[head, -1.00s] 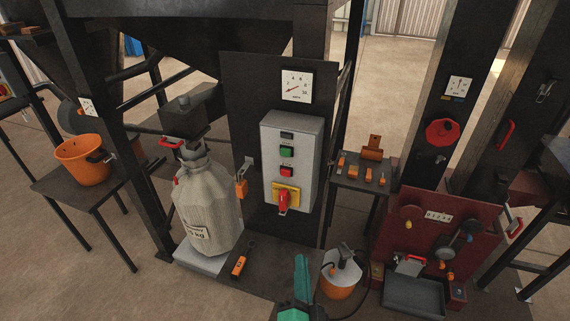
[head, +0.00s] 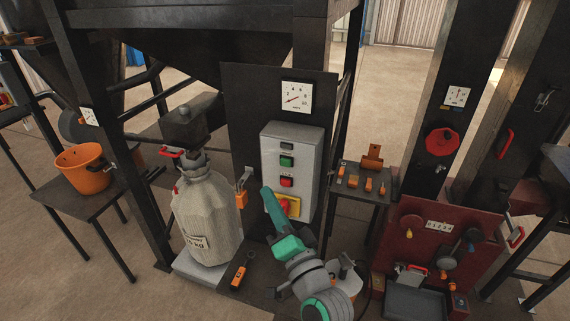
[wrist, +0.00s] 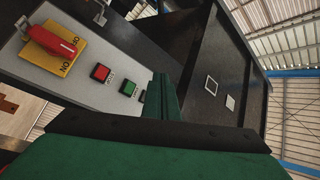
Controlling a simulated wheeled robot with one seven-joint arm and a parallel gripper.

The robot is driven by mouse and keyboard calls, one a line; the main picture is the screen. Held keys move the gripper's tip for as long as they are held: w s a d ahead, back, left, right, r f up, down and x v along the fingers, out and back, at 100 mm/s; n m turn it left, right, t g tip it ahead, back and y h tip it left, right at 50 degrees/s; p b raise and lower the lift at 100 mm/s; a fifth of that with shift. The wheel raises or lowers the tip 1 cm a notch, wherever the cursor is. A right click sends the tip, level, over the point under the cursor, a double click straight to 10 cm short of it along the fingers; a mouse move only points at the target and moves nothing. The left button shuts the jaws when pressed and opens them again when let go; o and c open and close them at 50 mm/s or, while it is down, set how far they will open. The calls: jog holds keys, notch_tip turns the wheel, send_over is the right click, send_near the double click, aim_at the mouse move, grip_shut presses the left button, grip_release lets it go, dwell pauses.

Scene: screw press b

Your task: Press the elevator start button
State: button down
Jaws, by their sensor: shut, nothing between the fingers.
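A grey control box (head: 270,147) stands upright on a dark panel. It carries a green button (head: 287,161), a red button (head: 286,181) below it, and a red rotary switch on a yellow plate (head: 294,201) lowest. The wrist view shows the green button (wrist: 129,88) close beside the fingers, with the red button (wrist: 100,72) farther left. My gripper (head: 266,190) is shut and empty, its tip in front of the box, lower left of the green button. It partly covers the yellow plate. The fingers (wrist: 159,77) appear apart from the green button; the exact gap is unclear.
A full sack (head: 207,220) stands left of the box. A small tool table (head: 345,188) and a red machine panel (head: 440,235) are at right. A dial gauge (head: 297,97) sits above the box. An orange bucket (head: 82,168) is far left.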

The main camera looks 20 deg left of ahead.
dwell(0.3)
jog(key=w, duration=0.8)
jog(key=shift+w, duration=0.4)
jog(key=shift+w+d, duration=0.1)
jog(key=shift+d, duration=0.05)
dwell(1.8)
jog(key=shift+w, duration=0.35)
jog(key=shift+w, duration=0.4)
dwell(0.7)
dwell(0.3)
jog(key=shift+s, duration=0.85)
jog(key=shift+s, duration=2.5)
